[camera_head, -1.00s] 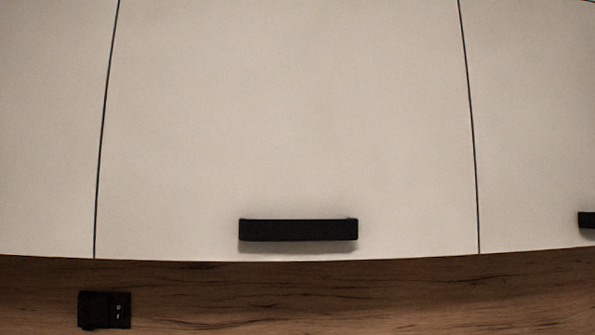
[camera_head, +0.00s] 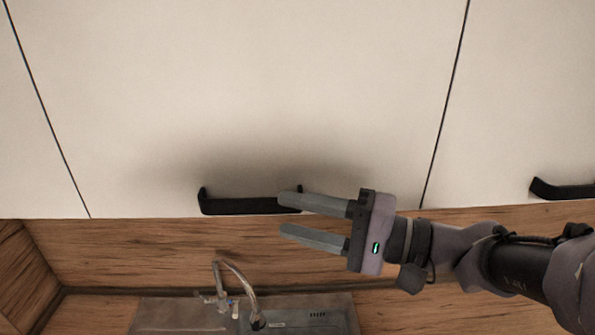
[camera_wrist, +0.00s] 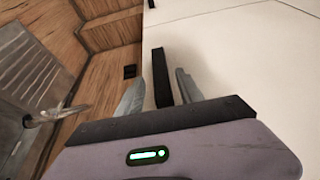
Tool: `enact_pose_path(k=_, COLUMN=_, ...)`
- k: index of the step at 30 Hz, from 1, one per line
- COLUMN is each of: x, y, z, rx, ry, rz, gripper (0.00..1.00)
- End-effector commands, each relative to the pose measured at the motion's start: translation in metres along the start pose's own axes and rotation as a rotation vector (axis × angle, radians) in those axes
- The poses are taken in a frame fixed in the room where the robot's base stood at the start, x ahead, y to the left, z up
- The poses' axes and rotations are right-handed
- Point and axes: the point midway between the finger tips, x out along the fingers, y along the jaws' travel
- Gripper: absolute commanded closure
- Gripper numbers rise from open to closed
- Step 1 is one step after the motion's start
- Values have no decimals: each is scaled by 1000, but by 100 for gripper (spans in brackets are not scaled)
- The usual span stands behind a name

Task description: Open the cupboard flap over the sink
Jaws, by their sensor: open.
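The white cupboard flap (camera_head: 240,90) over the sink is shut, its lower edge meeting the wood splashback. Its black bar handle (camera_head: 235,206) runs along the bottom of the flap. My gripper (camera_head: 285,216) is open, its two grey fingers pointing left at the handle's right end. In the head view the upper finger overlaps the handle's right end. In the wrist view the handle (camera_wrist: 161,78) appears between the two finger lines, just beyond or between the tips. I cannot tell whether a finger touches it. The flap also fills the right of the wrist view (camera_wrist: 240,60).
The sink (camera_head: 300,314) with its faucet (camera_head: 235,285) lies below. A neighbouring cupboard front with a black handle (camera_head: 562,189) is at the right. A wood side wall (camera_head: 20,270) stands at the left. A black socket (camera_wrist: 130,71) is on the splashback.

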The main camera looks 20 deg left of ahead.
Motion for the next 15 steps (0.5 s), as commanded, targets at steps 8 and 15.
enact_pose_path(k=8, x=61, y=-2, z=1, rx=1, ry=-4, rz=2, gripper=56)
enact_pose_path(k=15, x=79, y=0, z=0, rx=1, ry=-1, rz=2, gripper=56)
